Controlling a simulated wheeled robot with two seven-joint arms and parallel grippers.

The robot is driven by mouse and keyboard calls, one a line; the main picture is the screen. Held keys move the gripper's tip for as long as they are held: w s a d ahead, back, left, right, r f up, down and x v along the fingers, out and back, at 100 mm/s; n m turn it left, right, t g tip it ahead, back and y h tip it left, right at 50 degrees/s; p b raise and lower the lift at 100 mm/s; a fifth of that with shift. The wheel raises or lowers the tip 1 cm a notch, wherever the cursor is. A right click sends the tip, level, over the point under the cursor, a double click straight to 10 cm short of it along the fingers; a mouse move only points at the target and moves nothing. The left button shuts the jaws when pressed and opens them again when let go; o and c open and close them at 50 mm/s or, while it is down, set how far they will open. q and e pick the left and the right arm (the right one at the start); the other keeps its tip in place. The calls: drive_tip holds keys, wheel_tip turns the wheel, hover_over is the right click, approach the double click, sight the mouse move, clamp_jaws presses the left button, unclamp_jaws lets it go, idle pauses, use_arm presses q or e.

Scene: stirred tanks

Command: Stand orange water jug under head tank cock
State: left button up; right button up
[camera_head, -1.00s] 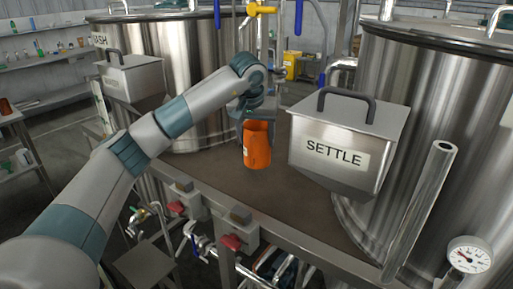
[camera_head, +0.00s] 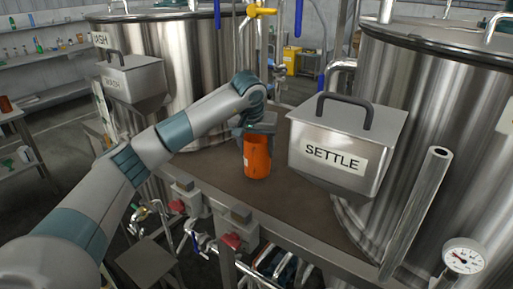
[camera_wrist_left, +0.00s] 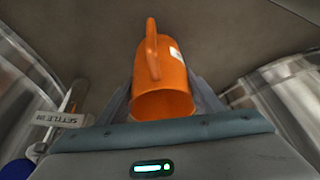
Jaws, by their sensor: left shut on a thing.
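The orange water jug (camera_head: 257,158) is upright above or on the brown bench top between the two tanks; I cannot tell if its base touches. My left gripper (camera_head: 258,133) is shut on the jug near its top. The left wrist view shows the jug (camera_wrist_left: 163,85) between the fingers, with its handle on the upper side and a small white label. A yellow-handled cock (camera_head: 261,11) on a pipe is above and behind the jug; I cannot tell if it is the head tank cock. My right gripper is out of view.
The SETTLE box (camera_head: 345,150) stands close to the jug's right, before a large steel tank (camera_head: 430,120). The WASH tank (camera_head: 185,60) is behind my arm. Bare bench top (camera_head: 215,165) lies around the jug.

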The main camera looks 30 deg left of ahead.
use_arm(q)
drive_tip(key=o, duration=1.1)
drive_tip(key=shift+f, duration=0.1)
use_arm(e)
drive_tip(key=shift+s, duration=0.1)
use_arm(q)
drive_tip(key=shift+r, duration=0.25)
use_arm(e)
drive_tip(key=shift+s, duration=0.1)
use_arm(q)
drive_tip(key=shift+s+r, duration=0.15)
drive_tip(key=shift+r, duration=0.15)
drive_tip(key=b+v, duration=0.2)
drive_tip(key=v, duration=0.8)
drive_tip(key=shift+r+b, duration=0.1)
drive_tip(key=shift+b, duration=0.3)
drive_tip(key=shift+s+d+r, duration=0.1)
drive_tip(key=shift+s+r, duration=0.1)
drive_tip(key=shift+r, duration=0.25)
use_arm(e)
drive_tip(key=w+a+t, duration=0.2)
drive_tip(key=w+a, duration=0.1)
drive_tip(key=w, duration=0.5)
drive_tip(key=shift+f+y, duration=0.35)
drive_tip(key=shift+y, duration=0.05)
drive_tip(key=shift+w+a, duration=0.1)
